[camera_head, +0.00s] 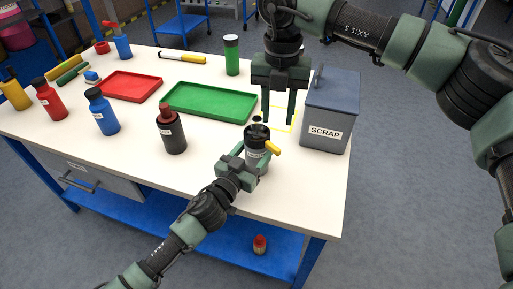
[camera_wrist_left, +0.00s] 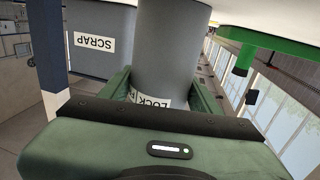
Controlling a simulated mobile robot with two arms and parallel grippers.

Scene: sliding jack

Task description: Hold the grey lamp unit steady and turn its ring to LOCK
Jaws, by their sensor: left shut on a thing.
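The grey lamp unit (camera_head: 258,158) stands upright near the front right of the white table, with a dark top and a yellow lever (camera_head: 273,148) sticking out to the right. My left gripper (camera_head: 254,171) is shut on its lower body from the front. In the left wrist view the grey cylinder (camera_wrist_left: 172,50) sits between the fingers, with a label reading LOCK (camera_wrist_left: 150,101) partly hidden by the gripper. My right gripper (camera_head: 279,119) points down with fingers apart and empty, above and slightly right of the unit. The ring's exact setting is too small to tell.
A grey SCRAP bin (camera_head: 329,115) stands close right of my right gripper. A yellow outline (camera_head: 293,119) marks the table behind the unit. A small red-capped bottle (camera_head: 260,244) is on the lower shelf.

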